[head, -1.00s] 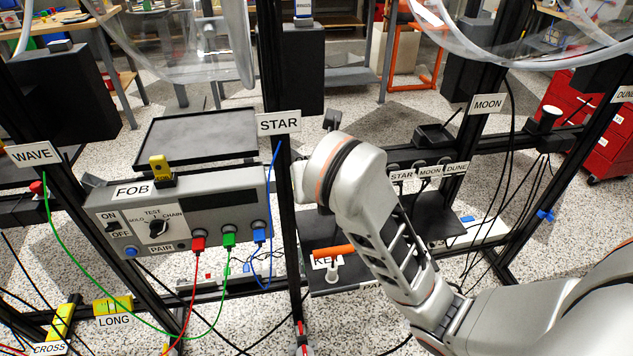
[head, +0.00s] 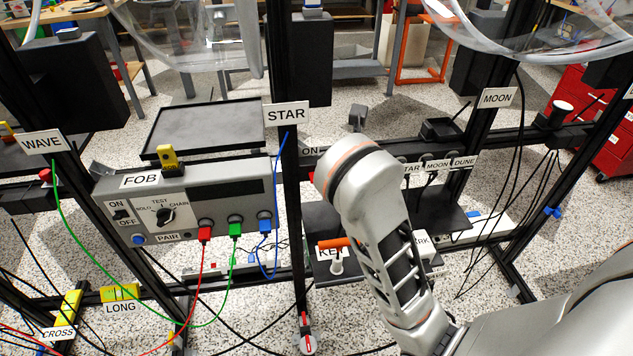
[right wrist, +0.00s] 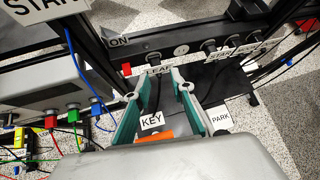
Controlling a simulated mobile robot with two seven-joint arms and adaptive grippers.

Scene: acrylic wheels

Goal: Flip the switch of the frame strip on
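The frame strip (right wrist: 160,54) is a dark bar with a white ON label (right wrist: 118,40) at its left end, a round pale part and several black sockets. A small red part (right wrist: 126,68) sits below the label; I cannot tell whether it is the switch or which way the switch stands. In the head view the ON label (head: 309,151) shows just left of my right wrist, which covers much of the strip. My right gripper (right wrist: 166,82) has its green-padded fingers apart, empty, in front of the strip. My left gripper is not in view.
A grey FOB box (head: 190,200) with red, green and blue plugs stands left of the STAR post (head: 288,180). An orange-handled key (head: 333,243) sits on a low shelf below the gripper. Cables hang at the right. A black tray (head: 205,128) lies behind.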

